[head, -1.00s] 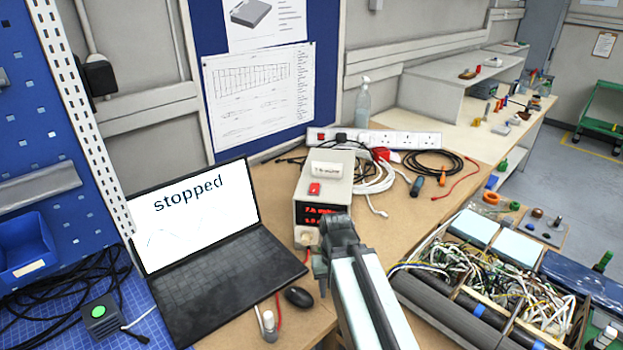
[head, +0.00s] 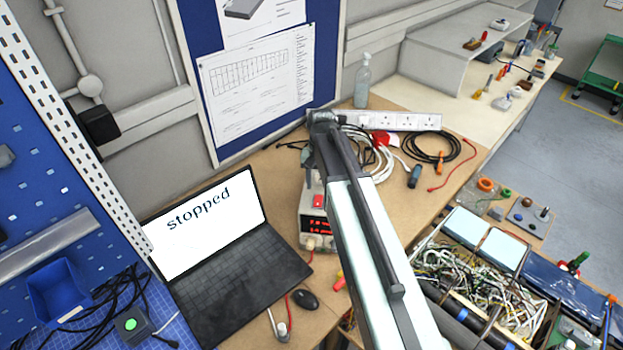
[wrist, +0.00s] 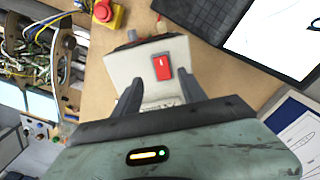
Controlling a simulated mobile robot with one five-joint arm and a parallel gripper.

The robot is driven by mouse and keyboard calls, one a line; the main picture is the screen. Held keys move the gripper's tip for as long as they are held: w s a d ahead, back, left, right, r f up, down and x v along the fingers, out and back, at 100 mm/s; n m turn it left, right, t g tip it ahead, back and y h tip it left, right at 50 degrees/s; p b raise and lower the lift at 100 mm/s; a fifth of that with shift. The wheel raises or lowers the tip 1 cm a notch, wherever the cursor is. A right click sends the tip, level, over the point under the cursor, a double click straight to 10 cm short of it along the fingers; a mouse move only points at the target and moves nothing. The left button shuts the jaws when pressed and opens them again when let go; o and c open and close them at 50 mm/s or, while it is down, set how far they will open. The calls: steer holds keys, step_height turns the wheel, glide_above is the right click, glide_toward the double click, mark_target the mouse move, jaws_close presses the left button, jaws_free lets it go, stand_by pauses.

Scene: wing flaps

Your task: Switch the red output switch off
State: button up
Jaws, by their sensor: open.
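The red output switch (wrist: 162,67) sits on the top face of the pale power supply box (wrist: 128,68) in the wrist view. My gripper (wrist: 157,84) is open above the box, its two fingers on either side of the label area just below the switch. No contact with the switch shows. In the head view, my arm and gripper (head: 311,182) hide much of the power supply (head: 306,226); its red-lit display still shows, with a small red patch above it.
The laptop (head: 240,275), its screen reading "stopped", stands left of the supply. A mouse (head: 305,299) lies in front. A power strip (head: 400,120) and cables lie behind. A wire-filled wing section (head: 470,275) is at right. A red button on a yellow base (wrist: 103,12) stands near the supply.

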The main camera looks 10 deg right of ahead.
mark_target(318, 204)
steer(key=shift+s+f+b, duration=0.15)
steer(key=shift+f+b, duration=0.1)
steer(key=shift+b, duration=0.15)
steer(key=f+b, duration=0.3)
steer(key=f, duration=0.1)
steer(key=f+b, duration=0.3)
steer(key=b, duration=0.1)
steer(key=shift+a+f, duration=0.2)
steer(key=shift+f, duration=0.15)
steer(key=shift+r, duration=0.15)
